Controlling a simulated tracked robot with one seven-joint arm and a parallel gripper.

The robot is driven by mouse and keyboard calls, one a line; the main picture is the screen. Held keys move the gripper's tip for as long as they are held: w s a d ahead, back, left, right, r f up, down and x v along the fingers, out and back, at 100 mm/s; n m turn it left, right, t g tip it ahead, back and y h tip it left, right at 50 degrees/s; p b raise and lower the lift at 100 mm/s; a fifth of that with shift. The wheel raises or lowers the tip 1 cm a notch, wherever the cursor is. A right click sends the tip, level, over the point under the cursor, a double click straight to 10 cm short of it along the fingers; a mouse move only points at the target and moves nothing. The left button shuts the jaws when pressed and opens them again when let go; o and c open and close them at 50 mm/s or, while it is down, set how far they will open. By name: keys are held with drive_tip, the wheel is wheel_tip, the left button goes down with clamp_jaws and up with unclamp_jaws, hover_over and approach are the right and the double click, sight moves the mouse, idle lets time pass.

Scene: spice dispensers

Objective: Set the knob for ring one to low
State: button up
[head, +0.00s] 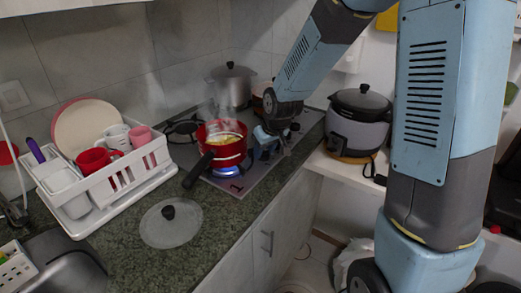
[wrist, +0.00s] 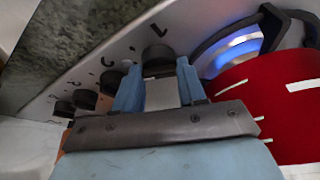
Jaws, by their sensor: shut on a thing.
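In the wrist view my gripper (wrist: 158,65) has its two blue fingers on either side of the dark round knob (wrist: 158,54) beside the number 1, shut on it. The knob's pointer is not clear, so its setting cannot be told. A blue flame (wrist: 236,50) burns on the ring nearest this knob. In the head view the same flame (head: 228,171) shows under a red pot (head: 224,148). My gripper (head: 267,152) is at the hob's right side there, and the knob is hidden.
Several other dark knobs (wrist: 85,99) line the panel to the left in the wrist view. The red pot (wrist: 275,95) is close on the right. A glass lid (head: 171,226) and a white dish rack (head: 110,188) are on the counter. A rice cooker (head: 357,125) stands to the right.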

drive_tip(key=shift+d+f+m+h, duration=0.15)
drive_tip(key=shift+m+h, duration=0.15)
drive_tip(key=shift+m, duration=0.4)
idle(0.3)
drive_tip(key=o, duration=1.1)
drive_tip(key=shift+c, duration=0.2)
drive_tip(key=v, duration=1.3)
drive_tip(key=shift+s+r, duration=0.25)
drive_tip(key=shift+r, duration=0.1)
